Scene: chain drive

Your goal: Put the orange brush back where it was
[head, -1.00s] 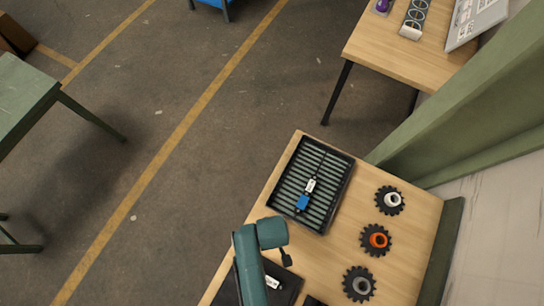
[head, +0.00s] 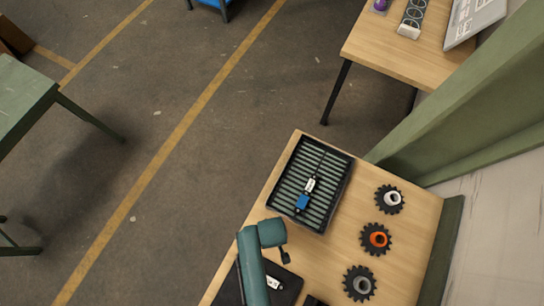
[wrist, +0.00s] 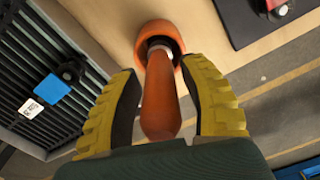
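In the wrist view the orange brush (wrist: 160,100) points its bulging handle toward my palm. Its far end is at a round orange ring or cup (wrist: 147,41) with a dark inside, over the wooden table. My gripper (wrist: 158,72) has its two yellow, black-padded fingers on either side of the handle. The pads are close to it, with a thin gap seeming to show on the right; contact is unclear. In the head view my teal arm (head: 254,270) reaches over the near table, and the brush cannot be made out there.
A black slatted tray (head: 342,194) with a blue-and-white tag lies beside the brush. A dark mat (head: 290,288) carries a small labelled item. Three toothed sprockets, including one with an orange hub (head: 379,239), line the table's right side. A green wall frame (head: 480,100) stands behind.

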